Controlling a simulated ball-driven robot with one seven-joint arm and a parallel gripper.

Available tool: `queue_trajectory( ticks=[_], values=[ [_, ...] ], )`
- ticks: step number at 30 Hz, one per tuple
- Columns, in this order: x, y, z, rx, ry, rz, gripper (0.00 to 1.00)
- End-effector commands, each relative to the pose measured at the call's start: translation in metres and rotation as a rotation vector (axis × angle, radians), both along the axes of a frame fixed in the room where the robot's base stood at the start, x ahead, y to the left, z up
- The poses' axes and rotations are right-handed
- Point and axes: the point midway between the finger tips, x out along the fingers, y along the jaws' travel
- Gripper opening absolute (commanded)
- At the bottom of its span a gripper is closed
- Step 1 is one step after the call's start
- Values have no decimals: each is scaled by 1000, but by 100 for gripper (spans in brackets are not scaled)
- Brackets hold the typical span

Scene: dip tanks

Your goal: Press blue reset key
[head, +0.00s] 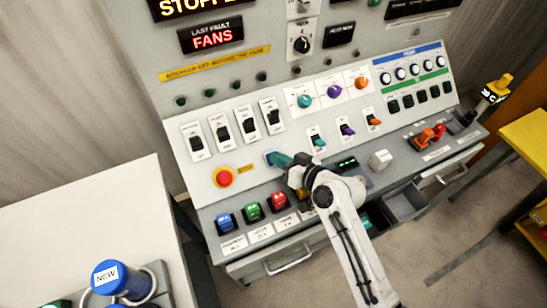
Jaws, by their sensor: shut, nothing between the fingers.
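The red mushroom button (224,177) is close on the left. Above are several black rocker switches (222,131).

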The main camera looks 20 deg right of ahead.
Motion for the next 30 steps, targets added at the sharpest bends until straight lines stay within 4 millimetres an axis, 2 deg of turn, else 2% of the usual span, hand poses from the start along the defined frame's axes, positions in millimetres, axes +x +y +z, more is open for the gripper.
queue_trajectory(
  ticks=[19, 30],
  values=[
    [0, 0, 0, 0, 0, 0, 0],
    [5, 0, -7, 1, 0, 0, 0]
  ],
)
